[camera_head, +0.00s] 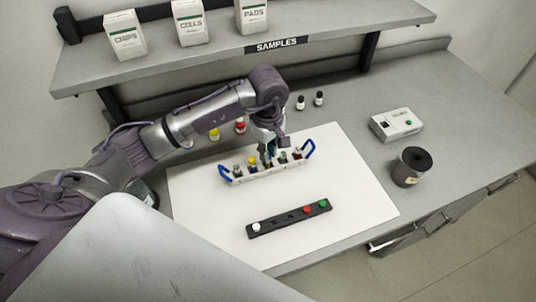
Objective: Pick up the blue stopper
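The white rack (262,175) with blue end handles stands on the white mat and holds several small vials. My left gripper (267,154) points down over the middle of the rack, its fingertips at a vial there. A small dark blue-teal patch shows between or beside the fingers. It is too small to tell whether this is the blue stopper, and whether the fingers are closed on it. A black stopper strip (289,218) lies in front of the rack, with a white stopper (256,227), a red one (307,209) and a green one (323,203). My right gripper is out of view.
The white mat (350,185) is clear at right. A shelf (330,25) overhangs the back.

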